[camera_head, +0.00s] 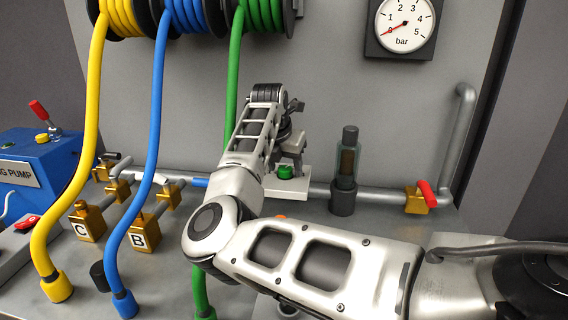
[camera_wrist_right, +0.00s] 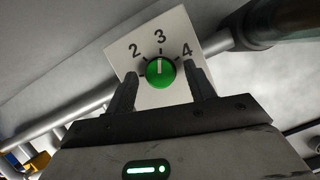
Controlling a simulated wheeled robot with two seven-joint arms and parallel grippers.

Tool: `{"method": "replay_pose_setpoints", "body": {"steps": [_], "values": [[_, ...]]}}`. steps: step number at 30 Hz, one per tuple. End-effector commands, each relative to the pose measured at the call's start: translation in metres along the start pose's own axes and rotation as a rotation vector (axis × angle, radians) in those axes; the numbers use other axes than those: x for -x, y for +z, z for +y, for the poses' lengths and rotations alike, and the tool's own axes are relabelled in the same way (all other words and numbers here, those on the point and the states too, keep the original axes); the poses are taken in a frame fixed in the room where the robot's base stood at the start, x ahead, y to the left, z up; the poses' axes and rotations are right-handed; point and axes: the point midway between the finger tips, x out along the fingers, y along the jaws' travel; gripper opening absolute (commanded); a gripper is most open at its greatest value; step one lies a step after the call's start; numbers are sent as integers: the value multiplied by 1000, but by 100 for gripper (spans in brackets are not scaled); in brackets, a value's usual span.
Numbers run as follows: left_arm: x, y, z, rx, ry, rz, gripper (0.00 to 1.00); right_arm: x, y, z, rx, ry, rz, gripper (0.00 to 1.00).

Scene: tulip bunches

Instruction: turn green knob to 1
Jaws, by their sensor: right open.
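The green knob (camera_wrist_right: 160,72) sits on a white square plate (camera_wrist_right: 133,50) with the numbers 2, 3 and 4 showing. Its white pointer line points at 3. No 1 shows; the lower part of the plate is hidden behind my gripper. My right gripper (camera_wrist_right: 159,80) is open, with one finger on each side of the knob. I cannot tell whether the fingers touch it. In the head view the knob (camera_head: 286,172) shows below my right gripper (camera_head: 290,146), on the white plate (camera_head: 300,186). My left gripper is not in view.
A grey pipe (camera_head: 322,192) runs past the plate to a glass-bodied fitting (camera_head: 346,170) and a red-handled valve (camera_head: 427,194). Yellow (camera_head: 85,160), blue (camera_head: 150,160) and green (camera_head: 233,85) hoses hang at the left. A gauge (camera_head: 403,24) on the wall reads about 0.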

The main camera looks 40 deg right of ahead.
Motion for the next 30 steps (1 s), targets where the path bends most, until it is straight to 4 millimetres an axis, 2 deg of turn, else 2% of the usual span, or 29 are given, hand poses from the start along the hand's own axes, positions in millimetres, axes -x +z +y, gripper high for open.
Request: {"method": "replay_pose_setpoints", "body": {"steps": [6, 11, 22, 30], "values": [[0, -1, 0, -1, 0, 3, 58, 0, 0, 0, 0, 0, 0, 54], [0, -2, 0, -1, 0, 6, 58, 0, 0, 0, 0, 0, -1, 10], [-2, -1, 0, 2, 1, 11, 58, 0, 0, 0, 35, 15, -2, 9], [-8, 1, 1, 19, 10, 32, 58, -2, -1, -1, 183, 79, -2, 9]]}}
